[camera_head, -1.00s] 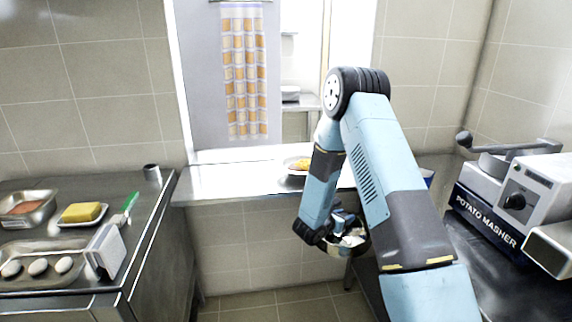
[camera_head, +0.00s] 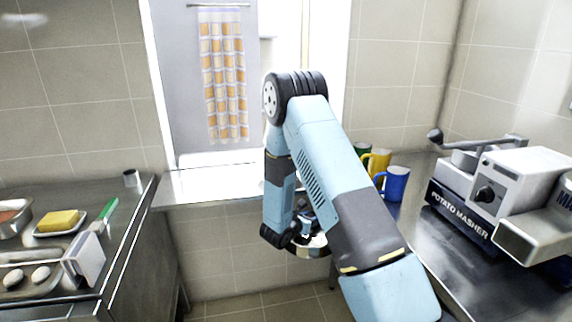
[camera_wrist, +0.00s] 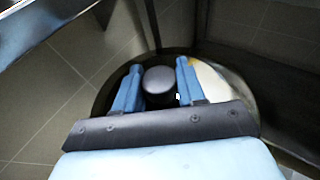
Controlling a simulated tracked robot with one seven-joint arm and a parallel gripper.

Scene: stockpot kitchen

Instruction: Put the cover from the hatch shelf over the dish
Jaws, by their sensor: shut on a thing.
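My gripper (camera_head: 304,226) is shut on the black knob (camera_wrist: 159,80) of the shiny metal cover (camera_head: 314,247). It holds the cover in the air, below and in front of the hatch shelf (camera_head: 205,187). In the wrist view the knob sits between my two blue fingers (camera_wrist: 159,88), and the cover's rim (camera_wrist: 103,100) shows around them. The cover looks roughly level in the head view. The dish does not show now; my arm stands in front of that part of the shelf.
Blue (camera_head: 393,184) and yellow (camera_head: 377,162) mugs and part of a green one stand right of my arm. A potato masher (camera_head: 500,190) is on the right counter. A steel counter (camera_head: 130,215) with trays and a green-handled tool (camera_head: 103,214) is at left. Tiled floor lies below.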

